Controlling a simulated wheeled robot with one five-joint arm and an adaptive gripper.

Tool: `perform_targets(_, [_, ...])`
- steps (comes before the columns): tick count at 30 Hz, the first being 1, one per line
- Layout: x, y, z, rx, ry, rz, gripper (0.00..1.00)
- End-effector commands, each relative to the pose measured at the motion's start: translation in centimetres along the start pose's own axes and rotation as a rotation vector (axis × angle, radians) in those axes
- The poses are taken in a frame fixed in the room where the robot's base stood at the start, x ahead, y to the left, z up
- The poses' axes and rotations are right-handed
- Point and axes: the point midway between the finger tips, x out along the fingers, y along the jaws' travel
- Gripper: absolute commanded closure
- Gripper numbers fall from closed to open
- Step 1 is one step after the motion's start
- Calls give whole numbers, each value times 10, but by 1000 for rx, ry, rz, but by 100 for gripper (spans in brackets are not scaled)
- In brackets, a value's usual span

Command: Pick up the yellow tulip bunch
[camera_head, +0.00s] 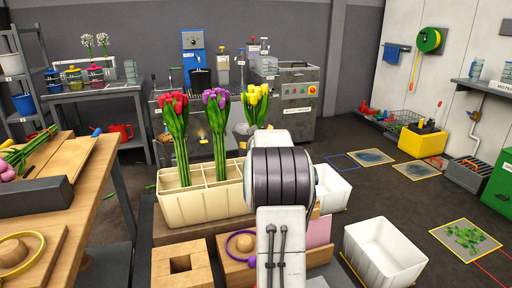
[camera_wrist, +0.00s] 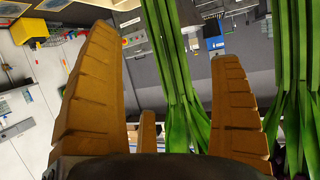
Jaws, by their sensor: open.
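The yellow tulip bunch (camera_head: 256,104) stands upright towards the right end of a cream planter box (camera_head: 190,208) in the head view. My arm hides its lower stems there, and my gripper is hidden behind the arm too. In the wrist view, which looks upside down, my gripper (camera_wrist: 165,45) is open. Green stems (camera_wrist: 172,65), by their place the yellow bunch, show between its brown fingers, nearer the right one. I cannot tell whether they touch. Its blossoms are hidden in that view.
The purple bunch (camera_head: 217,120) stands just left of the yellow one; its stems (camera_wrist: 295,75) show outside the right finger. The red bunch (camera_head: 177,125) is further left. A white bin (camera_head: 384,262) stands at right. A wooden workbench (camera_head: 112,150) is at left.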

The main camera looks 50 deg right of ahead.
Motion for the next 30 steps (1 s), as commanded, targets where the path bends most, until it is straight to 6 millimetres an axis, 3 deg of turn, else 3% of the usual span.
perform_targets(15, [42, -4, 0, 0, -2, -5, 15])
perform_targets(30, [47, -4, -2, 0, -2, -5, 17])
